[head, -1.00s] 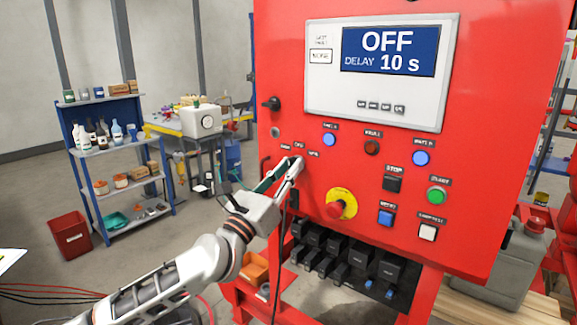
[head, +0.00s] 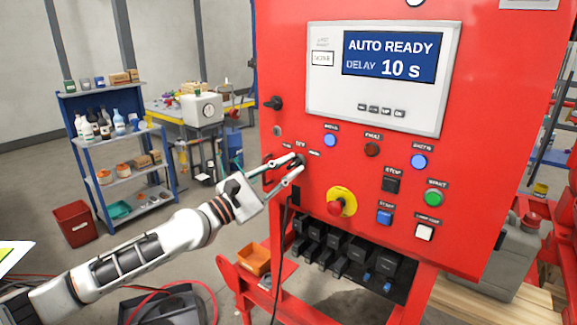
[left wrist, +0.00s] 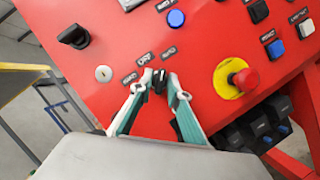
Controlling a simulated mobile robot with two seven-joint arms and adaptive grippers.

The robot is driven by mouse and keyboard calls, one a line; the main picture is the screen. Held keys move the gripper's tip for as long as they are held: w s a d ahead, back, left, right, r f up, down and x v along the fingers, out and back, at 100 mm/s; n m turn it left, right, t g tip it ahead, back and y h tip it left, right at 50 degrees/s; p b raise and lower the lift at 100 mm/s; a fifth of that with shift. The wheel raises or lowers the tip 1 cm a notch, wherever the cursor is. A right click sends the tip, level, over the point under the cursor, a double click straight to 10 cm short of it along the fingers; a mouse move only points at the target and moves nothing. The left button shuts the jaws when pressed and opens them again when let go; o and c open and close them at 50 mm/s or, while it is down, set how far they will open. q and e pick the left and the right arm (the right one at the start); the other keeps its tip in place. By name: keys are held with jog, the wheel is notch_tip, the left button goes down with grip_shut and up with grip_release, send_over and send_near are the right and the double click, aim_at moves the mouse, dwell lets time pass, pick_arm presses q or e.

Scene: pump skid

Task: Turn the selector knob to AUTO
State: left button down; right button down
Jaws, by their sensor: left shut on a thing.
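The black selector knob (head: 299,160) sits low on the left of the red panel (head: 320,185), under small labels. My left gripper (head: 296,166) reaches it from the left, and its two fingers are shut on the knob. In the left wrist view the knob (left wrist: 158,81) shows between the pale fingertips (left wrist: 159,84); the fingers hide part of it. The labels around it include OFF (left wrist: 145,59) and one at its right that seems to read AUTO (left wrist: 169,51). The display (head: 391,57) reads AUTO READY, DELAY 10 s. My right gripper does not show.
A red-and-yellow emergency stop (head: 340,202) is close at the lower right of the knob. A black rotary switch (head: 272,103) and a key lock (left wrist: 103,73) are at its upper left. Other buttons are further right. A blue shelf (head: 112,145) stands behind at the left.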

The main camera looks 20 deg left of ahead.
pick_arm(q)
jog(key=shift+m+g, duration=0.3)
jog(key=shift+m, duration=0.4)
jog(key=c, duration=2.2)
grip_release()
jog(key=shift+o, duration=0.2)
jog(key=shift+v, duration=2.25)
send_near(291, 167)
jog(key=shift+a+v, duration=0.2)
jog(key=shift+v, duration=1.05)
jog(key=shift+w, duration=0.15)
